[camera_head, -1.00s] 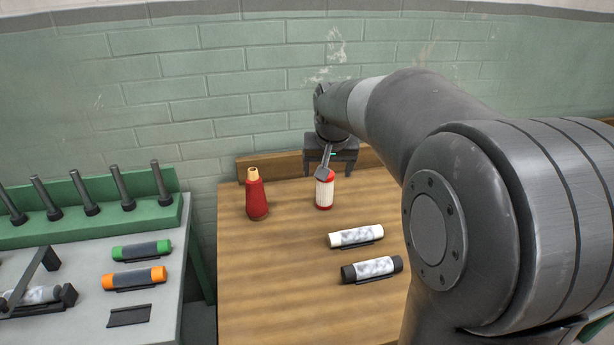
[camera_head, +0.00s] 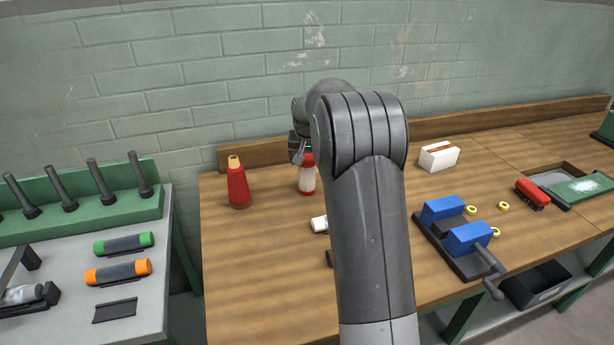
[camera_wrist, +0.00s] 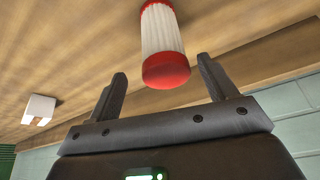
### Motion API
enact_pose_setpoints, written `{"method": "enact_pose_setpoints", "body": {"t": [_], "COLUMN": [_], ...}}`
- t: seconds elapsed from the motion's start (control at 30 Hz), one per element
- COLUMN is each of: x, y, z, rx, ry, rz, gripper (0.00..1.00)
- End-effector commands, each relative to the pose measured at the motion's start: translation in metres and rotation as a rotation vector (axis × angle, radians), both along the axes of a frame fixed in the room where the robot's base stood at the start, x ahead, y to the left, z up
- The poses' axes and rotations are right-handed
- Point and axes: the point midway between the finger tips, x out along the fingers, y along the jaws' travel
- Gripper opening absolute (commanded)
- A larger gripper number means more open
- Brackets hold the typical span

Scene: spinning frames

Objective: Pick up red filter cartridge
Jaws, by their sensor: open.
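The red filter cartridge (camera_head: 307,178), a white pleated cylinder with red ends, stands upright at the back of the wooden table. In the wrist view the cartridge (camera_wrist: 162,35) shows with one red end toward me. My gripper (camera_head: 301,152) is at the cartridge's upper end in the head view, where its fingers are hard to make out. In the wrist view my gripper (camera_wrist: 161,67) is open, one finger on each side of the near red end, with visible gaps and nothing held.
A red cone-shaped bottle (camera_head: 238,186) stands to the left. A white cartridge (camera_head: 319,224) is partly hidden behind my arm. A blue vise (camera_head: 455,230), a white box (camera_head: 438,156) and a red brush (camera_head: 532,194) lie to the right. The table's front left is clear.

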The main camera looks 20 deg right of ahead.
Motion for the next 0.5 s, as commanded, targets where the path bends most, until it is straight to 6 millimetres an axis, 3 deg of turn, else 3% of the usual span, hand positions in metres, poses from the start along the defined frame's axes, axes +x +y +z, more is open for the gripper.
{"method": "enact_pose_setpoints", "body": {"t": [0.27,0.5], "x": [0.009,0.021], "y": [-0.001,-0.002], "z": [-0.024,-0.057], "rx": [0.0,0.0], "ry": [0.0,0.001], "rz": [0.001,0.001], "gripper": [0.78,0.78]}}
